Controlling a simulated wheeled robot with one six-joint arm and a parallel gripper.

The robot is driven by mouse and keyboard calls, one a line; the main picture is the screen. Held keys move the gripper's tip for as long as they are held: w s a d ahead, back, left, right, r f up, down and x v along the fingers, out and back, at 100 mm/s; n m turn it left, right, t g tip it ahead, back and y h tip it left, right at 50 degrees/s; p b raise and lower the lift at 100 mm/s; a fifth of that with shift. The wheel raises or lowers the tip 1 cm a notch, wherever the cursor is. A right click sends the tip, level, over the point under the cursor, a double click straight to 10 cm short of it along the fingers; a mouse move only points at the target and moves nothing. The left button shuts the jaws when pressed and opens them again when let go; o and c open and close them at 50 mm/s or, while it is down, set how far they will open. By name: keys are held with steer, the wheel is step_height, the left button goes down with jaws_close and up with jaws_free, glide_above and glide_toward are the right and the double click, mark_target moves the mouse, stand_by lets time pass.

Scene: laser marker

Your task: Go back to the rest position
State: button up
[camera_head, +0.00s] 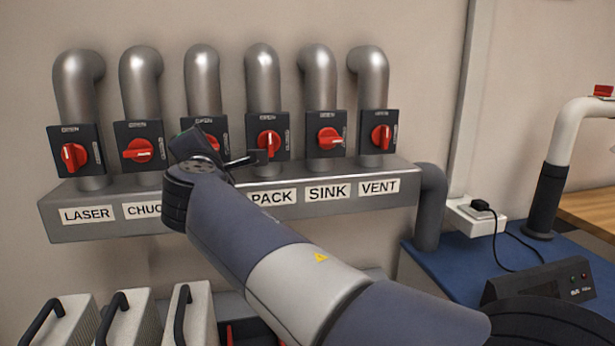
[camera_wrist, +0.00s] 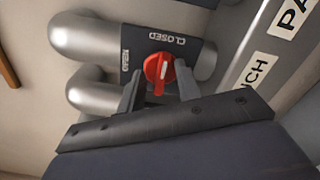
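My gripper (camera_head: 243,158) is at the row of valves, in front of the third valve from the left. In the wrist view its two fingers (camera_wrist: 160,88) stand apart, with the red knob (camera_wrist: 158,72) showing between and beyond them. I see nothing held, though I cannot tell how near the fingertips are to the knob. The knob sits on a dark plate (camera_wrist: 135,60) marked OPEN and CLOSED. The knob's handle lies roughly along the line toward CLOSED. In the head view my arm partly hides this valve's knob (camera_head: 205,138) and its label.
A grey manifold (camera_head: 225,224) carries several valves with bent pipes above. White cases with black handles (camera_head: 128,312) stand below at left. At right, a blue surface (camera_head: 470,262) holds a black control box (camera_head: 540,281), a power outlet (camera_head: 478,217) and a white-and-black post (camera_head: 560,150).

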steer(key=n+p, duration=0.2)
steer(key=n, duration=0.1)
steer(key=shift+r, duration=0.15)
stand_by(0.4)
